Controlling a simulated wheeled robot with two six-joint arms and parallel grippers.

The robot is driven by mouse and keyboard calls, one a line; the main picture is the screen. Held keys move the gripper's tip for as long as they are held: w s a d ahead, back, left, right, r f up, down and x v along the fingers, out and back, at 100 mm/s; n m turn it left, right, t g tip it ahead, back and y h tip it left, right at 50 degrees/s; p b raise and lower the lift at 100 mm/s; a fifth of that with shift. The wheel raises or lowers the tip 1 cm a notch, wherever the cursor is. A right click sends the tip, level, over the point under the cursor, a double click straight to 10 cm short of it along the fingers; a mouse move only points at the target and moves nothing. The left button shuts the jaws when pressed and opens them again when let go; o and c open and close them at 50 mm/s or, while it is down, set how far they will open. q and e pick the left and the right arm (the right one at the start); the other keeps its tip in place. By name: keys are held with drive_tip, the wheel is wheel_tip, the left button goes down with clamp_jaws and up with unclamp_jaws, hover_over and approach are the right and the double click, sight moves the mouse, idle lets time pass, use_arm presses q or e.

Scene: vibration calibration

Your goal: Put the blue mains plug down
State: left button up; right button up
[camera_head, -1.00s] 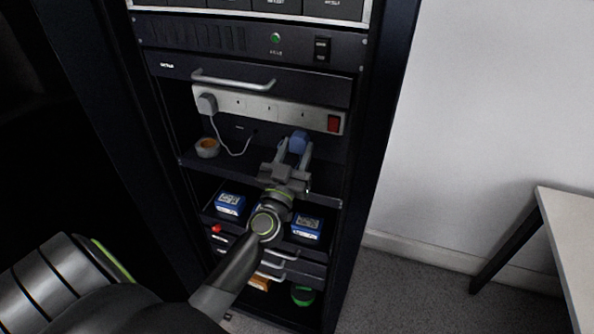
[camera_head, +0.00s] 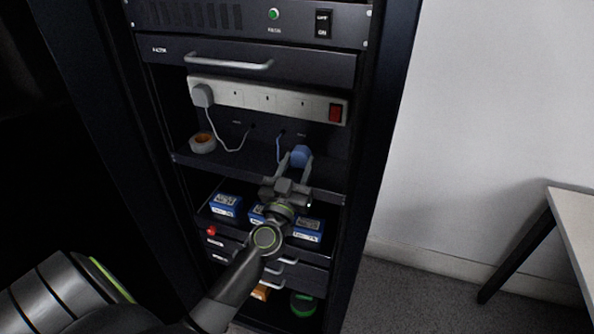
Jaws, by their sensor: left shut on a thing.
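The blue mains plug (camera_head: 301,155) is between the fingertips of my left gripper (camera_head: 295,163), which is shut on it. The gripper reaches into the rack over the shelf (camera_head: 235,165) below the power strip. A blue cable (camera_head: 278,146) runs from near the plug up to the back panel. I cannot tell whether the plug touches the shelf. My right gripper is not in view.
The white power strip (camera_head: 268,99) has a white plug (camera_head: 203,95) at its left and a red switch. Blue boxes (camera_head: 225,204) stand on the level below. A table (camera_head: 572,222) is at right.

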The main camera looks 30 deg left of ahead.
use_arm(q)
drive_tip(key=shift+r, duration=0.1)
drive_tip(key=shift+s+f+b, duration=0.1)
drive_tip(key=shift+f+b, duration=0.25)
drive_tip(key=shift+f, duration=0.3)
drive_tip(key=o, duration=1)
drive_tip(key=shift+d, duration=0.15)
drive_tip(key=shift+c, duration=0.2)
drive_tip(key=shift+f, duration=0.1)
